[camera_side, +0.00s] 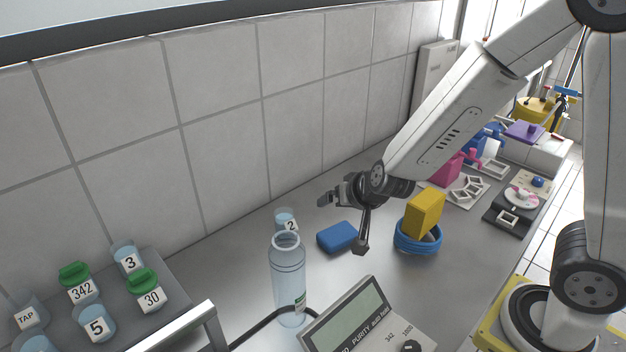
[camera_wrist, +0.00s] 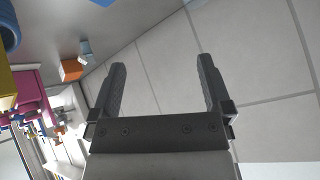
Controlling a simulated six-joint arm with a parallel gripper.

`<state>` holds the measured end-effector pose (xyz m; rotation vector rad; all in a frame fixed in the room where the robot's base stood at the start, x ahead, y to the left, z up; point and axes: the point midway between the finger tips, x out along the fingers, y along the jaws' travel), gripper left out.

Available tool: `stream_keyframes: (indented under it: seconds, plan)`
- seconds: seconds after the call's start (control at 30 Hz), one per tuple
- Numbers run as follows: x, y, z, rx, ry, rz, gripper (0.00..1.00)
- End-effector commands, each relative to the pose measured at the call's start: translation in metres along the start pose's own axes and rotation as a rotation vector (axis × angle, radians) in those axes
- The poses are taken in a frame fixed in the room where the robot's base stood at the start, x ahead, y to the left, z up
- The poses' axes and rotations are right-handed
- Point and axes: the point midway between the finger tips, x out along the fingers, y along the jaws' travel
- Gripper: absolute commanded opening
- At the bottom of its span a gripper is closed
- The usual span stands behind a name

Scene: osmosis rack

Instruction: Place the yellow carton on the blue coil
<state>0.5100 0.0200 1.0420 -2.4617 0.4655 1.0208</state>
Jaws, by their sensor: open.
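The yellow carton (camera_side: 425,212) stands on the blue coil (camera_side: 418,238) in the side view, tilted a little and resting in or on its ring. The coil lies flat on the grey bench. My gripper (camera_side: 342,222) is to the left of the carton and above the bench, apart from both. In the wrist view my gripper (camera_wrist: 160,85) has its two fingers wide apart with nothing between them. Part of the blue coil (camera_wrist: 8,28) and a strip of the yellow carton (camera_wrist: 6,90) show at the left edge there.
A blue block (camera_side: 338,237) lies on the bench below my gripper. A clear bottle (camera_side: 288,275), a beaker marked 2 (camera_side: 286,220) and a purity meter (camera_side: 350,318) stand nearby. Numbered jars (camera_side: 97,325) stand at the lower left. The tiled wall (camera_side: 230,150) runs behind.

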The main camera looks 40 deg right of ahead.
Motion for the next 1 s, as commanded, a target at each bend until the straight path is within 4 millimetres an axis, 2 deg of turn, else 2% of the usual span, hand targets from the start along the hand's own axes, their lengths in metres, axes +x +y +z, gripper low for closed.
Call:
stream_keyframes:
  seconds: [0.27, 0.5, 0.7, 1.0]
  plan:
    - [-0.028, 0.015, 0.031, -0.246, -0.249, -0.077, 1.00]
    - [-0.055, 0.050, 0.055, -0.453, -0.443, -0.043, 1.00]
    - [-0.069, 0.070, 0.063, -0.547, -0.526, -0.002, 1.00]
    - [-0.071, 0.074, 0.064, -0.563, -0.541, 0.007, 1.00]
